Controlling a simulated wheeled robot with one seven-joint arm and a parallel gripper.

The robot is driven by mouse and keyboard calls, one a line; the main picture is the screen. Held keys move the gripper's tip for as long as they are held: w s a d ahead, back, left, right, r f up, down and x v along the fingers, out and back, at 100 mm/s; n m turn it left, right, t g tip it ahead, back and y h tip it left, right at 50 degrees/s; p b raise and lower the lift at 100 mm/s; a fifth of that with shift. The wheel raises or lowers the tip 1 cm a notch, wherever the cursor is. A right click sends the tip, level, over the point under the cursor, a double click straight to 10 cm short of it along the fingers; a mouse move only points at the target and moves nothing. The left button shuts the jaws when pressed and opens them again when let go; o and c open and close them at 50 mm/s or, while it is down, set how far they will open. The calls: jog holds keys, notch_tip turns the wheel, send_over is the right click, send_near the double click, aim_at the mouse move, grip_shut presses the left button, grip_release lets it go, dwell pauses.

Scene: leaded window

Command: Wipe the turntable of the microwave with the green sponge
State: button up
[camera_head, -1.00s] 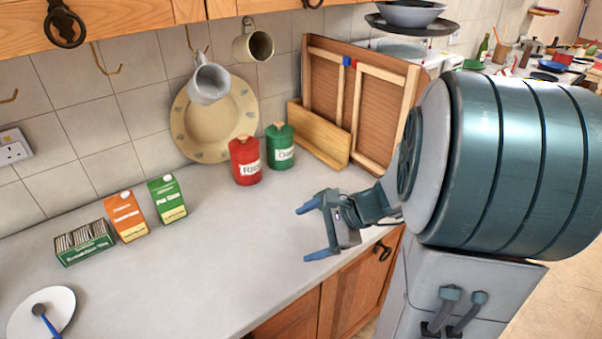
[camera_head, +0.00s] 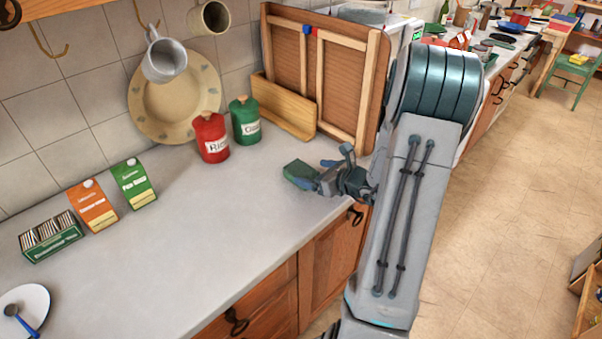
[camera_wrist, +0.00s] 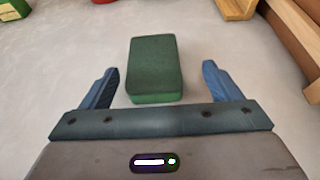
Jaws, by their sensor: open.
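The green sponge (camera_head: 301,173) lies flat on the grey worktop. In the wrist view the sponge (camera_wrist: 153,62) is a dark green block, centred ahead of the palm. My gripper (camera_head: 322,174) is open and low over the worktop, close to the sponge. In the wrist view its blue fingers stand to either side of the sponge's near end, with a gap on each side. A white appliance (camera_head: 408,35) with a small green display, perhaps the microwave, is partly hidden behind the wooden panel and my arm. No turntable is in view.
A framed wooden panel (camera_head: 350,85) and a wooden board (camera_head: 283,107) lean behind the sponge. A red canister (camera_head: 211,140) and a green canister (camera_head: 245,122) stand to the left. Cartons (camera_head: 95,205) and a plate (camera_head: 28,300) are farther left. The middle worktop is clear.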

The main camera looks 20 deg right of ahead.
aim_at(302, 170)
jog(key=shift+a+p+x, duration=0.2)
jog(key=shift+p+x, duration=0.2)
jog(key=shift+x, duration=1.1)
jog(key=shift+a+p+x, duration=0.2)
jog(key=shift+p+x, duration=0.15)
jog(key=shift+x, duration=1.1)
jog(key=shift+s, duration=0.1)
jog(key=c, duration=1.1)
jog(key=shift+r, duration=0.15)
jog(key=shift+c, duration=0.2)
jog(key=shift+r, duration=0.5)
jog(key=r, duration=0.1)
jog(key=d+r, duration=0.1)
jog(key=r, duration=0.1)
jog(key=shift+s+d+r+b, duration=0.1)
jog(key=shift+r+b, duration=0.1)
jog(key=shift+b, duration=0.2)
jog(key=s+d+r, duration=0.2)
jog(key=d+r, duration=0.4)
jog(key=d, duration=0.4)
jog(key=shift+d+r+b, duration=0.15)
jog(key=shift+d+b, duration=0.05)
jog(key=shift+b, duration=0.15)
